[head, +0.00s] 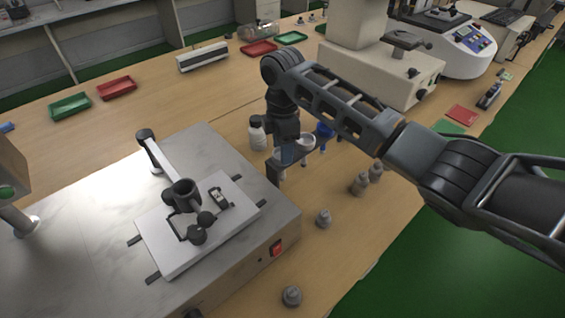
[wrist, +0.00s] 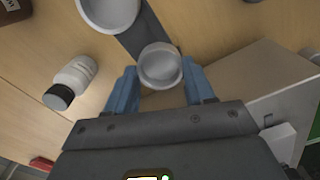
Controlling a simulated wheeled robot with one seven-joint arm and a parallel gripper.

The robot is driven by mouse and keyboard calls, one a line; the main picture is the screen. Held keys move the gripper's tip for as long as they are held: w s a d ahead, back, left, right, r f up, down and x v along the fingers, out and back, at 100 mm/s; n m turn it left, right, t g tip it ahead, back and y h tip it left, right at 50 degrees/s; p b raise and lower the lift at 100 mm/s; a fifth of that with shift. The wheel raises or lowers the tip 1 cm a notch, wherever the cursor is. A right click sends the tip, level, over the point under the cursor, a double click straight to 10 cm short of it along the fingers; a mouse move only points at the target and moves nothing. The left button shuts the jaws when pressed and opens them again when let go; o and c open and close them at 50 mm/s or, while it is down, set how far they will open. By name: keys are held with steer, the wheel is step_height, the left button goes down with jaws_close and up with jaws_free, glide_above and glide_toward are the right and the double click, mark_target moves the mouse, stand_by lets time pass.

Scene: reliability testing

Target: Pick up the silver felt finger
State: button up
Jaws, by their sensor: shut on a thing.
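My gripper (head: 287,156) points down over the wooden bench, just right of the metal machine. In the wrist view, a round silver-grey piece (wrist: 160,66) with a cup-like top sits between the two blue fingers, and the jaws are shut on it. It looks like the silver felt finger. A dark flat bar (wrist: 146,30) lies beside it and runs toward a larger whitish cup (wrist: 110,8). I cannot tell whether the piece touches the bar. In the head view the piece is mostly hidden by my gripper.
A white bottle with a dark cap (head: 257,134) stands close left of my gripper. Several grey knobbed weights, one in front (head: 323,218), stand on the bench. The metal machine (head: 190,215) fills the left. A large white instrument (head: 375,70) stands behind my arm.

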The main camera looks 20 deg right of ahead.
steer(key=c, duration=0.4)
steer(key=shift+r, duration=0.1)
step_height(320, 180, up, 18)
steer(key=shift+f, duration=0.1)
stand_by(0.5)
steer(key=shift+f, duration=0.1)
step_height(320, 180, down, 8)
steer(key=shift+r+b, duration=0.1)
steer(key=shift+b, duration=1.1)
stand_by(0.4)
steer(key=shift+r, duration=0.1)
